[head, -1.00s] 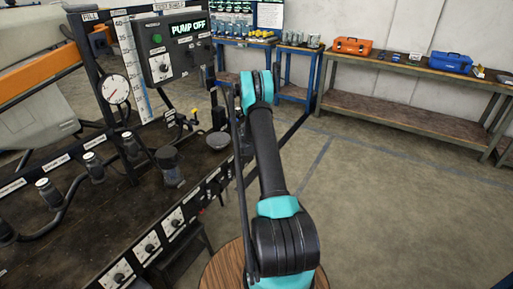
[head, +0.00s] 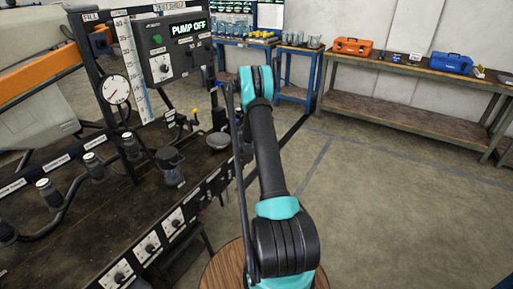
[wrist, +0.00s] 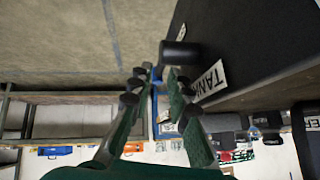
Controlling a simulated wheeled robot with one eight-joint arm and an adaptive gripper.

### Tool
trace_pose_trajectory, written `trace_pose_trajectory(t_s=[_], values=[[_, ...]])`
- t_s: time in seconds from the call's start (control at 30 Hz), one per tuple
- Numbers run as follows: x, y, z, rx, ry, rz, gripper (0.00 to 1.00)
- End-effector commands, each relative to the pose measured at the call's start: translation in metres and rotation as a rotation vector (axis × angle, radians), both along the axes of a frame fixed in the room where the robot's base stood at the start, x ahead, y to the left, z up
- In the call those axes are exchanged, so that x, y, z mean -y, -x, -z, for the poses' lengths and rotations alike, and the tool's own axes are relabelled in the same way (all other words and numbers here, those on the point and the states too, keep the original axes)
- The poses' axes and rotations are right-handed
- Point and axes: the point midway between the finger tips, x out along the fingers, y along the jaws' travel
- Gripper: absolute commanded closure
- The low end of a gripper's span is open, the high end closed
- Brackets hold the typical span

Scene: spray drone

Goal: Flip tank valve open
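In the wrist view a white label reading "TAN…" (wrist: 208,78) sits on a dark panel edge (wrist: 260,60). A short black cylinder (wrist: 180,53) sticks out beside the label; it looks like the valve's knob or lever, but its setting cannot be told. My gripper (wrist: 158,75) is open, with two green-padded fingers apart. The cylinder shows just beyond the fingertips, toward the right finger; I cannot tell whether they touch. In the head view my arm's elbow and links hide the gripper and the valve.
The dark test bench (head: 80,225) carries a dial gauge (head: 116,90), a control box (head: 176,47) reading "PUMP OFF", bottles and front knobs. A wooden round top (head: 232,270) stands below my arm. A workbench (head: 400,110) stands at the back. The floor (head: 390,210) at right is clear.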

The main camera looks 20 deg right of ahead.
Motion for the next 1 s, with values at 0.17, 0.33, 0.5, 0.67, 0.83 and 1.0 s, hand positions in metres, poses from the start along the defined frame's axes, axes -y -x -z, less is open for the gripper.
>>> trace_pose_trajectory(t_s=[0.17, 0.33, 0.5, 0.67, 0.83, 1.0], values=[[-0.015, 0.019, -0.027, 0.0, 0.001, -0.001, 0.82], [-0.028, 0.034, -0.05, 0.0, -0.001, -0.002, 0.82], [-0.035, 0.045, -0.066, 0.001, 0.0, -0.001, 0.82], [-0.039, 0.049, -0.072, 0.0, -0.001, 0.001, 0.82], [-0.04, 0.05, -0.074, 0.0, -0.001, 0.001, 0.82], [-0.04, 0.05, -0.073, 0.0, 0.0, 0.0, 0.82]])
